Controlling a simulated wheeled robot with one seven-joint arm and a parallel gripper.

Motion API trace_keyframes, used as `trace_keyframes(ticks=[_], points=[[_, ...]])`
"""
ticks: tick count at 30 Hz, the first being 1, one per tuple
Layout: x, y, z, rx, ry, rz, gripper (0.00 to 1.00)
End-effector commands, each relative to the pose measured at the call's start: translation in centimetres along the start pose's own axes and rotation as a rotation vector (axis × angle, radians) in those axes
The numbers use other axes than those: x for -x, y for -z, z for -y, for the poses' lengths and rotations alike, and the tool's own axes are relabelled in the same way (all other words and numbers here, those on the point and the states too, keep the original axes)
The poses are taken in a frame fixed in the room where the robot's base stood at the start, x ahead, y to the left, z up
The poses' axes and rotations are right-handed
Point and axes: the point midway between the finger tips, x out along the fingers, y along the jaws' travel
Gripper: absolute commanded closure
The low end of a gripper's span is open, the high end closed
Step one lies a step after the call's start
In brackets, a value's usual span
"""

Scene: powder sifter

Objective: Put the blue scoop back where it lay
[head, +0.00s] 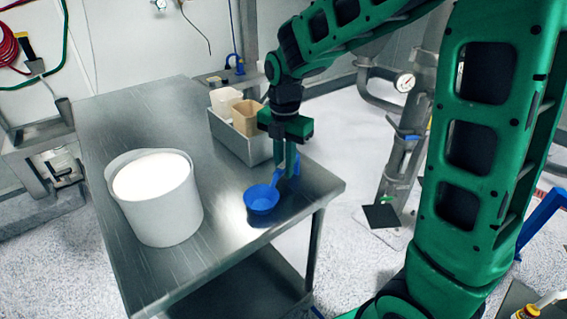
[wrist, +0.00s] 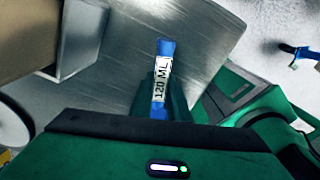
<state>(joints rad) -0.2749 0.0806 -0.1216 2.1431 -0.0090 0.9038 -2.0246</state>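The blue scoop (head: 261,199) is at the front right part of the steel table in the head view, its bowl toward the lower left and its handle rising to my gripper. My gripper (head: 284,172) points down over the table's right side, its fingers close on both sides of the handle; it looks shut on it. In the wrist view the scoop's handle (wrist: 161,75) with a "120 ML" label shows between the fingers of my gripper (wrist: 160,98). The bowl is hidden there. I cannot tell whether the scoop touches the table.
The steel table (head: 150,275) has a white bucket (head: 165,218) of white powder at left. A grey bin (head: 237,144) with a tan container (head: 247,117) and a white container (head: 224,101) stands behind my gripper. The table's right edge is near the scoop.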

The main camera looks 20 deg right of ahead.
Motion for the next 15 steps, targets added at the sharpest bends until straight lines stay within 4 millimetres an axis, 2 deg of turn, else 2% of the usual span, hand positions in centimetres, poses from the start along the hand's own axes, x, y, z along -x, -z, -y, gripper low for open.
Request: trace_keyframes(ticks=[1,3,11,15], points=[[0.00,0.00,0.00,0.000,0.000,0.000,0.76],[0.00,0.00,0.01,0.000,0.000,0.000,0.63],[0.03,0.00,0.02,0.000,0.000,0.000,0.63],[0.78,-0.03,-0.02,0.000,-0.001,0.000,0.63]])
